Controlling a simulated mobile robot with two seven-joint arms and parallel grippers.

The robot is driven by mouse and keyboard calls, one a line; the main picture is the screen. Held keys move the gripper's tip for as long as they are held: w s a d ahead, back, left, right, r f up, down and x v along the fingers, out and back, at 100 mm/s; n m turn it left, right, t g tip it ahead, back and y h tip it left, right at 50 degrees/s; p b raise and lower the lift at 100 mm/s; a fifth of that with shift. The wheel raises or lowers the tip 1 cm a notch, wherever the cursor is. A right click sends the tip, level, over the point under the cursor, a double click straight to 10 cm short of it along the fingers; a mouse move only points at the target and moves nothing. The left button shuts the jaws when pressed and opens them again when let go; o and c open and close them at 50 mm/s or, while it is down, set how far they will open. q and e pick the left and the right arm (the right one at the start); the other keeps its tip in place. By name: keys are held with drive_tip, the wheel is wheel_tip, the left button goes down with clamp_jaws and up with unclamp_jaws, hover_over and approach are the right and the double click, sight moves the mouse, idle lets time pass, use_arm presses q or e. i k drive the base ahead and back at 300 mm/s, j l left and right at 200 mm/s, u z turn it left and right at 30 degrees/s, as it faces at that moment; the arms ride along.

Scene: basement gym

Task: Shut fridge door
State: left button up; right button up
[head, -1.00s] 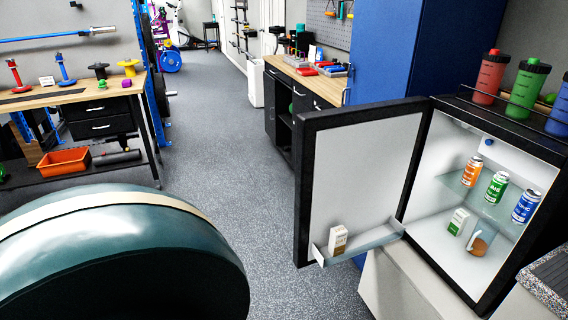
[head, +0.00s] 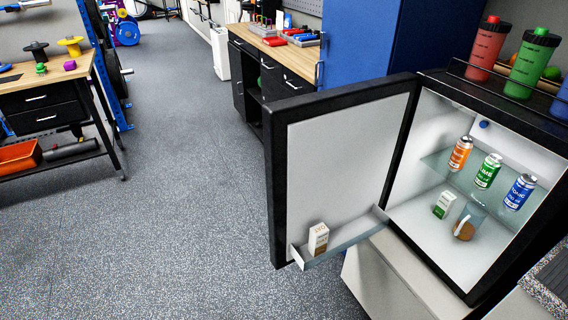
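The small black fridge (head: 545,112) stands at the right on a light cabinet, with its white interior facing me. Its door (head: 345,165) stands wide open, swung out to the left of the body. A shelf (head: 345,238) low on the inside of the door holds a small carton (head: 318,239). Inside the fridge are an orange can (head: 460,154), a green can (head: 488,170) and a blue can (head: 520,192) on a glass shelf. Below them are a green-and-white carton (head: 444,205) and a glass with brown contents (head: 465,228). Neither gripper is in view.
Red (head: 489,50) and green (head: 532,63) bottles stand on top of the fridge behind a rail. A tall blue cabinet (head: 385,45) and a wood-topped workbench (head: 275,52) are behind the door. A second bench (head: 50,85) is at the left. The speckled floor (head: 170,230) in front is clear.

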sight(331, 154)
drive_tip(key=i+j+u, duration=0.2)
drive_tip(key=u, duration=0.25)
drive_tip(key=i+u, duration=0.85)
drive_tip(key=i+z, duration=0.25)
drive_tip(key=i, duration=0.5)
drive_tip(key=i+j+z, duration=0.1)
drive_tip(key=i+z, duration=0.15)
drive_tip(key=i, duration=0.45)
drive_tip(key=i+z, duration=0.2)
drive_tip(key=z, duration=3.1)
drive_tip(key=k+j+z, duration=0.15)
drive_tip(key=z, duration=0.15)
drive_tip(key=k+j, duration=0.15)
drive_tip(key=j, duration=0.2)
drive_tip(key=k+j+z, duration=0.1)
drive_tip(key=j, duration=0.25)
drive_tip(key=k, duration=0.1)
